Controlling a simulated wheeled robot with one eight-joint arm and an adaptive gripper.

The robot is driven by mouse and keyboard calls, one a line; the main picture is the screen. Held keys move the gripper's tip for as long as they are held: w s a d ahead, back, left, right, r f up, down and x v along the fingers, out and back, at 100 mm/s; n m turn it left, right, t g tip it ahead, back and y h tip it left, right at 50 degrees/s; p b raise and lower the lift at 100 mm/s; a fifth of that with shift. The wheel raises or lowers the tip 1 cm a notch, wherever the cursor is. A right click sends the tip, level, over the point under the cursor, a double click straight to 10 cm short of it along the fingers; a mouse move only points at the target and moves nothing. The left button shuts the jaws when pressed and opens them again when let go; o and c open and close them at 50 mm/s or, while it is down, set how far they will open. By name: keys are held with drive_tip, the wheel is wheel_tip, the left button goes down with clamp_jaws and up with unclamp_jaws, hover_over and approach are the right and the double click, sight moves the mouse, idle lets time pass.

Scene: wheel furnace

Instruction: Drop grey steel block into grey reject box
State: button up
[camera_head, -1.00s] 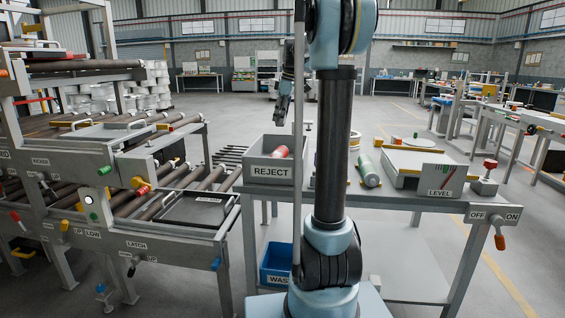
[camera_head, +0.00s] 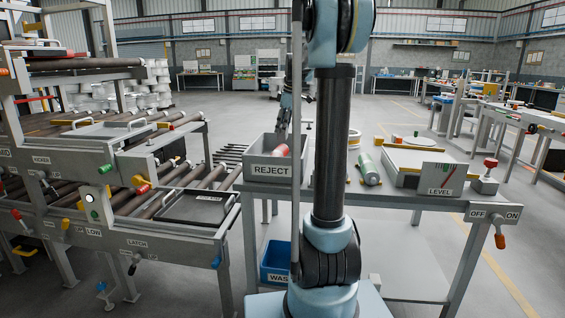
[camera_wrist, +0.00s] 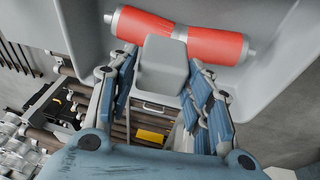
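The grey steel block (camera_wrist: 163,55) sits between the blue-padded fingertips of my gripper (camera_wrist: 162,75) in the wrist view, with the fingers against its sides. The grey reject box (camera_head: 271,171), labelled REJECT, stands on the left end of the bench. In the head view my gripper (camera_head: 284,132) is at the box's opening, near its back rim. The block cannot be made out in the head view. A red cylinder (camera_wrist: 180,37) lies inside the box, just beyond the block; it also shows in the head view (camera_head: 281,151).
A roller conveyor with a black tray (camera_head: 196,207) stands left of the bench. A blue waste bin (camera_head: 275,262) is below. My arm hides part of the bench.

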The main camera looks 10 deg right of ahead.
drive_tip(key=shift+o, duration=1)
drive_tip(key=v, duration=1.2)
drive_tip(key=shift+f, duration=0.1)
drive_tip(key=s+a+f+m+h, duration=0.1)
drive_tip(key=s+f+m, duration=0.5)
drive_tip(key=s+f, duration=1.1)
drive_tip(key=s+a+f+m+h, duration=0.1)
drive_tip(key=s+f+m, duration=0.6)
drive_tip(key=s+f, duration=1)
drive_tip(key=s, duration=0.7)
drive_tip(key=shift+s+m, duration=0.25)
drive_tip(key=shift+m, duration=0.05)
